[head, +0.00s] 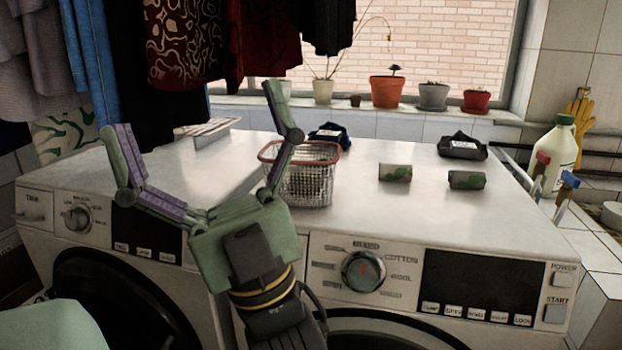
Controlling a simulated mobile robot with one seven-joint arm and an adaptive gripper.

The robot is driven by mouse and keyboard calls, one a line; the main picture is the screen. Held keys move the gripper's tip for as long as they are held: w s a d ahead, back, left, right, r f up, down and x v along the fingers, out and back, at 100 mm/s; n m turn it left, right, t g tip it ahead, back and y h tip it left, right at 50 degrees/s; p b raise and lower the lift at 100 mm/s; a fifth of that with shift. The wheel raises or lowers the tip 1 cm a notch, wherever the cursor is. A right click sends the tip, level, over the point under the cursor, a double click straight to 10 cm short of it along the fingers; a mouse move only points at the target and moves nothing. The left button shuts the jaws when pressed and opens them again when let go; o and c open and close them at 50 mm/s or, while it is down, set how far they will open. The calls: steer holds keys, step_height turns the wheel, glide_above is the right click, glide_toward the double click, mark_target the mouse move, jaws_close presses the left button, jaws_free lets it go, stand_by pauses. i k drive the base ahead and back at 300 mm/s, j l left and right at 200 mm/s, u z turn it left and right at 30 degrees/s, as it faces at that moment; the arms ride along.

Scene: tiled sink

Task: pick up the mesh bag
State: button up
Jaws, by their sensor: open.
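My gripper (190,110) is open wide and empty in the head view, reaching over the left part of the washing machine tops. Its right finger overlaps the left side of a wire basket in the picture. I cannot tell for sure which thing is the mesh bag. Two dark, soft-looking bundles with pale labels could be it: a black one (462,147) at the back right of the top, and a dark blue one (328,134) behind the basket. Both lie apart from my gripper.
The wire basket (316,187) with a red rim stands mid-top. Two small dark green-patterned rolls (395,173) (466,180) lie right of it. Clothes (185,40) hang at upper left. Pots (386,92) line the sill; a bottle (556,150) stands right. The front-right top is clear.

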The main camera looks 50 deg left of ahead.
mark_target(307, 183)
steer(key=u, duration=1.35)
steer(key=k+l+z, duration=0.25)
steer(key=k+l, duration=0.25)
steer(key=i+l, duration=0.1)
steer(key=i, duration=0.9)
